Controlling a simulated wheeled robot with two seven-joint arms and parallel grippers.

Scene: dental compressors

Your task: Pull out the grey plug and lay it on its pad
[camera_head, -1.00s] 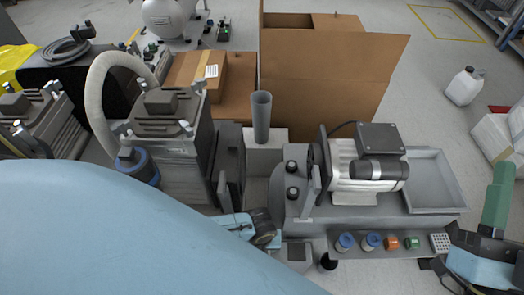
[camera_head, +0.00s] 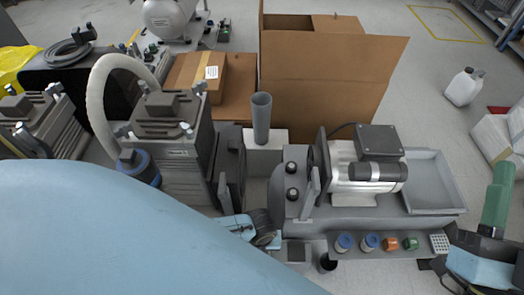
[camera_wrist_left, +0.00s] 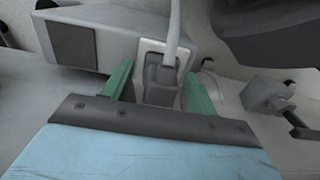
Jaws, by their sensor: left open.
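The grey plug (camera_wrist_left: 160,82) sits in a pale socket plate (camera_wrist_left: 184,54) in the left wrist view, with a light cable (camera_wrist_left: 174,28) running up from it. My left gripper (camera_wrist_left: 157,84) is open, with one green finger on each side of the plug. Whether the fingers touch it I cannot tell. In the head view my left gripper (camera_head: 262,230) is low in the middle, and the plug is hidden there. A dark square (camera_wrist_left: 73,44) on a grey block may be the pad. My right gripper (camera_head: 497,195) is at the right edge, seen from the side.
A motor unit (camera_head: 365,175) stands right of my left gripper, with an empty grey tray (camera_head: 435,185) beside it. A shelf in front holds several coloured caps (camera_head: 390,243). A grey case (camera_head: 172,150) with a thick hose (camera_head: 97,95) stands at left. Cardboard boxes (camera_head: 325,80) stand behind.

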